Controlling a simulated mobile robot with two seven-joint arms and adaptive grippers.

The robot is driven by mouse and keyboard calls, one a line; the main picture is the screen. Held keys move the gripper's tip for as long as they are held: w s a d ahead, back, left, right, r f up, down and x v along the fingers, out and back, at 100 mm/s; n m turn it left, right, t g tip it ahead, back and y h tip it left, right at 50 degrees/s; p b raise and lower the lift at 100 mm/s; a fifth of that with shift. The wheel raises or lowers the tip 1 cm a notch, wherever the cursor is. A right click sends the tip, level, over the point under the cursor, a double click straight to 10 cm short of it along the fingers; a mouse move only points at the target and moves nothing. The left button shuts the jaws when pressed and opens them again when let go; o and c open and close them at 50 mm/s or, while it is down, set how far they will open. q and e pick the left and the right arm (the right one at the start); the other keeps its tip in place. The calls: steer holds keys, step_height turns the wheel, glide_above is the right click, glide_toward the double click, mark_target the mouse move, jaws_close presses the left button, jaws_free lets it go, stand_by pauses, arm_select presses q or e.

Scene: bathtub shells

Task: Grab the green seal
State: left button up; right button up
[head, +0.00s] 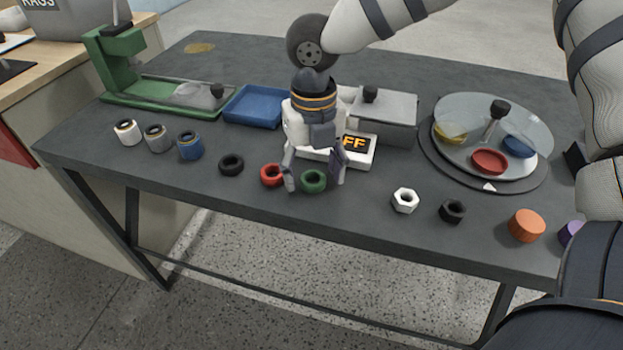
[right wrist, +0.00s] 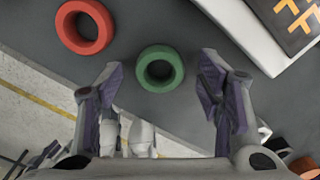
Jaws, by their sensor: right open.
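The green seal (head: 313,181) is a ring lying flat on the dark table near its front edge. In the right wrist view the green seal (right wrist: 160,69) lies just beyond the gap between my fingertips. My right gripper (head: 314,182) points down over the seal, its two fingers apart on either side of it. The right wrist view also shows my right gripper (right wrist: 160,88) open, with nothing between its fingers. My left gripper does not show.
A red seal (head: 272,175) lies close to the left of the green one, and a black seal (head: 231,164) farther left. A white box with an orange display (head: 356,146) stands close behind. A white nut (head: 405,200) lies to the right. The table's front edge is near.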

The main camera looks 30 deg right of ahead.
steer(key=shift+w, duration=0.1)
steer(key=c, duration=1)
